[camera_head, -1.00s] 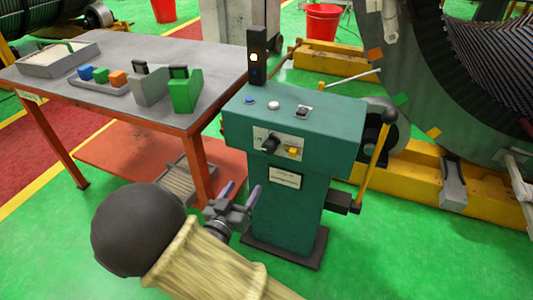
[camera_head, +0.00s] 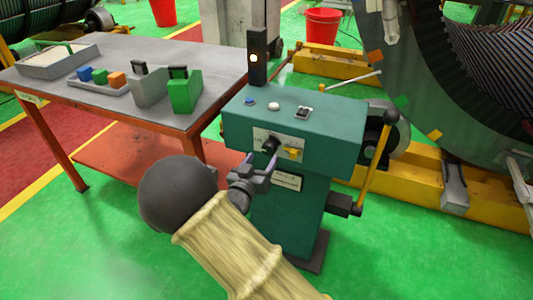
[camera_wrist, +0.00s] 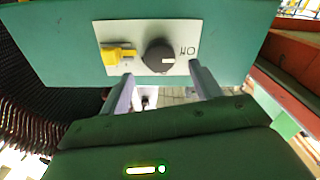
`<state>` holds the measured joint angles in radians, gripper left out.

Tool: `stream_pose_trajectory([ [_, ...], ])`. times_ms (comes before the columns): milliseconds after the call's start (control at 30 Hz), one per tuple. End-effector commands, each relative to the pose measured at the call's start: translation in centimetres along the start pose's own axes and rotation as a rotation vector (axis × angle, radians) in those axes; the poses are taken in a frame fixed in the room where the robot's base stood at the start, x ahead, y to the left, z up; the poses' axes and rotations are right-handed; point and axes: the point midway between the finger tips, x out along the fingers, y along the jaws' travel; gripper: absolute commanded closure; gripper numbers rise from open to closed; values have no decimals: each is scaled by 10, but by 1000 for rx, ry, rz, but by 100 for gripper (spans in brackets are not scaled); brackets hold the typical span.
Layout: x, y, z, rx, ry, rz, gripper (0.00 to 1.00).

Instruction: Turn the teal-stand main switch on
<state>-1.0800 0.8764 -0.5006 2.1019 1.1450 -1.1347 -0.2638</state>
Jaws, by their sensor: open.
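The teal stand (camera_head: 300,195) has a pale panel on its front with a black rotary knob (camera_head: 269,145) on the left and a yellow switch (camera_head: 294,154) on the right. In the wrist view, turned over, the knob (camera_wrist: 157,55) has a pale mark pointing right, and the yellow switch (camera_wrist: 117,55) is to its left. I cannot tell which is the main switch. My gripper (camera_head: 261,163) is open and empty in front of the panel, just below the knob. In the wrist view its fingers (camera_wrist: 161,74) stand either side of the knob, apparently not touching it.
The stand's top has a blue button (camera_head: 249,101), a white button (camera_head: 274,106), a toggle (camera_head: 303,112) and a lit lamp (camera_head: 254,58). A yellow lever (camera_head: 374,160) rises at the right. A grey-topped table (camera_head: 120,50) stands left, the stator (camera_head: 420,110) right.

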Motion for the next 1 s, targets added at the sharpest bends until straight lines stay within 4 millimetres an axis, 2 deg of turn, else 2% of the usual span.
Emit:
stream_pose_trajectory([
  [100,22,0,1,1,1,2,37],
  [300,45,0,1,1,0,0,37],
  [633,49,0,0,0,-1,-1,37],
  [667,49,0,0,0,-1,-1,40],
  [867,49,0,0,0,-1,-1,80],
  [1000,49,0,0,1,-1,-1,81],
])
